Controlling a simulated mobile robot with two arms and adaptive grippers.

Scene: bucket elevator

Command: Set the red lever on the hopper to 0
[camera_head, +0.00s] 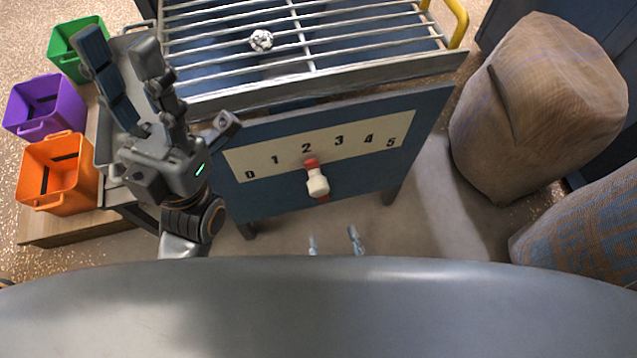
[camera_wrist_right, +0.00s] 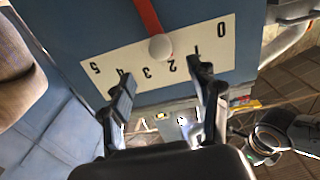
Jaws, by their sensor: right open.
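The blue hopper (camera_head: 275,205) carries a white scale plate (camera_head: 364,141) numbered 0 to 5. Its red lever (camera_head: 310,163) has a white knob (camera_head: 318,184) and stands at about 2 in the head view. In the right wrist view the plate (camera_wrist_right: 101,72) appears upside down, with the knob (camera_wrist_right: 161,47) near 2 and 3. My right gripper (camera_head: 335,243) is open and empty, with its fingertips below the knob; it also shows in the wrist view (camera_wrist_right: 162,84). My left gripper (camera_head: 117,42) is open and raised at the hopper's left side.
A metal grate (camera_head: 370,42) with one whitish lump (camera_head: 261,40) tops the hopper. Green (camera_head: 75,45), purple (camera_head: 42,105) and orange (camera_head: 55,180) bins stand left. A brown sack (camera_head: 545,105) and a patterned sack (camera_head: 590,230) stand right. Floor shows below the hopper.

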